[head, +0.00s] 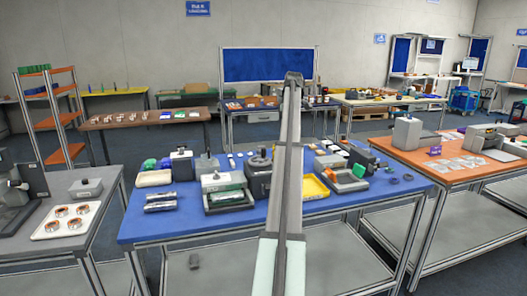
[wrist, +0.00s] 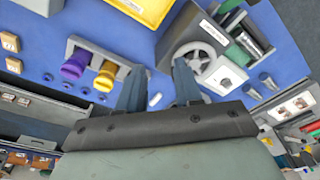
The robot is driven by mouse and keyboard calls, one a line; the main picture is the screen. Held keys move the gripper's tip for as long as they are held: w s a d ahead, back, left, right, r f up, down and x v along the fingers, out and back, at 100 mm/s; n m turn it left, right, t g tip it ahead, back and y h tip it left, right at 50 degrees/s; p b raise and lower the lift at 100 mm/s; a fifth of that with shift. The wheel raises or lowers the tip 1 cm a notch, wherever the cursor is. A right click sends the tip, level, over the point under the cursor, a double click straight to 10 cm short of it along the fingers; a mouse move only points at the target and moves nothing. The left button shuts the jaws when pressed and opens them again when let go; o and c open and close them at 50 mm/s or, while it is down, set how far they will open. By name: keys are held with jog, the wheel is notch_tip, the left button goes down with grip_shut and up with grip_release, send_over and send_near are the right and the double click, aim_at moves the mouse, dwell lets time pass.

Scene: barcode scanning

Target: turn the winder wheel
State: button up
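The winder wheel (wrist: 195,56) is a light grey spoked wheel on a grey housing (wrist: 182,25), right of centre in the wrist view. My gripper (wrist: 159,82) shows there with two dark blue-grey fingers spread apart and nothing between them. The right finger overlaps the wheel's lower left rim in the picture; I cannot tell if it touches. The left finger is clear of the wheel, over the blue table. In the head view, a dark grey device with a round top (head: 258,178) stands just left of my arm and appears to be the winder. My gripper cannot be made out there.
A white panel with a knob (wrist: 227,77) sits right of the wheel. Purple (wrist: 75,65) and yellow (wrist: 105,76) pieces stand in a grey holder at left.

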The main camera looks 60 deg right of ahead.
aim_at(264, 149)
jog(key=w+a+n+t, duration=0.1)
jog(key=w+a+t, duration=0.15)
jog(key=w, duration=0.25)
jog(key=shift+t, duration=0.35)
jog(key=x, duration=1.2)
jog(key=shift+w+d+f, duration=0.3)
jog(key=shift+w, duration=0.1)
jog(key=shift+c, duration=0.5)
grip_shut()
